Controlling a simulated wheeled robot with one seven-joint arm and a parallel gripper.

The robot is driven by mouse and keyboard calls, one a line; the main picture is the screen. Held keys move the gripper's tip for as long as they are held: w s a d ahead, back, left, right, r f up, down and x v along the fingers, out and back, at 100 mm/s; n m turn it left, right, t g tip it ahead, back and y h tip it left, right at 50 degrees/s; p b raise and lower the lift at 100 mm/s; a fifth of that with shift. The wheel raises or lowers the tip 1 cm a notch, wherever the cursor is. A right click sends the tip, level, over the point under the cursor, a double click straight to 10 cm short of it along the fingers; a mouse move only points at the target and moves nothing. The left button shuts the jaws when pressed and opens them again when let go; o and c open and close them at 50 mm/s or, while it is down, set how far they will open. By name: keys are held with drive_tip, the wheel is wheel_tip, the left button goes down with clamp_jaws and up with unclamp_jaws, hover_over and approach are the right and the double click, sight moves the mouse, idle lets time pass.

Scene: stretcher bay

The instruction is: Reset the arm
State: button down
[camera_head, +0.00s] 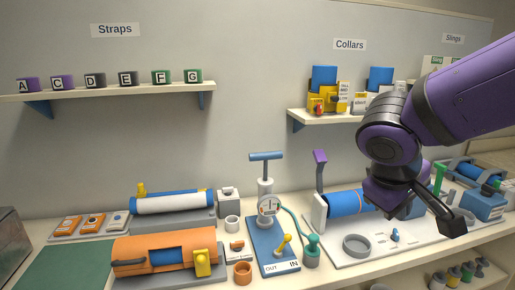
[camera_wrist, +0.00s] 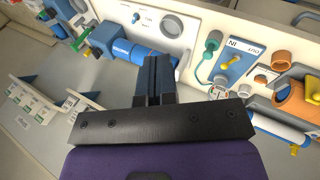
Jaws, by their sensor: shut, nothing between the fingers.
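My purple arm (camera_head: 465,92) comes in from the right in the head view and bends down at a dark joint over the right part of the counter. My gripper (camera_head: 455,225) is at its end, in front of the white board on the counter. In the wrist view my gripper (camera_wrist: 154,62) has its two dark fingers together, with nothing between them. It appears apart from the blue cylinder (camera_wrist: 146,53) seen beyond the fingertips. My arm hides part of the right side of the counter and shelf.
The white board (camera_head: 346,250) bears a grey ring (camera_head: 356,245) and a blue cylinder (camera_head: 343,204). A blue pump stand (camera_head: 273,250) marked IN and OUT is left of it. An orange cylinder (camera_head: 160,251) lies further left. The collar shelf (camera_head: 325,116) is behind my arm.

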drive_tip(key=s+d+r+m+t+y, duration=0.2)
drive_tip(key=s+d+r+m+y, duration=0.2)
drive_tip(key=s, duration=0.5)
drive_tip(key=shift+s+d+r+m+y, duration=0.25)
drive_tip(key=shift+d+r+y, duration=0.25)
drive_tip(key=shift+d+r, duration=0.5)
drive_tip(key=shift+f, duration=0.1)
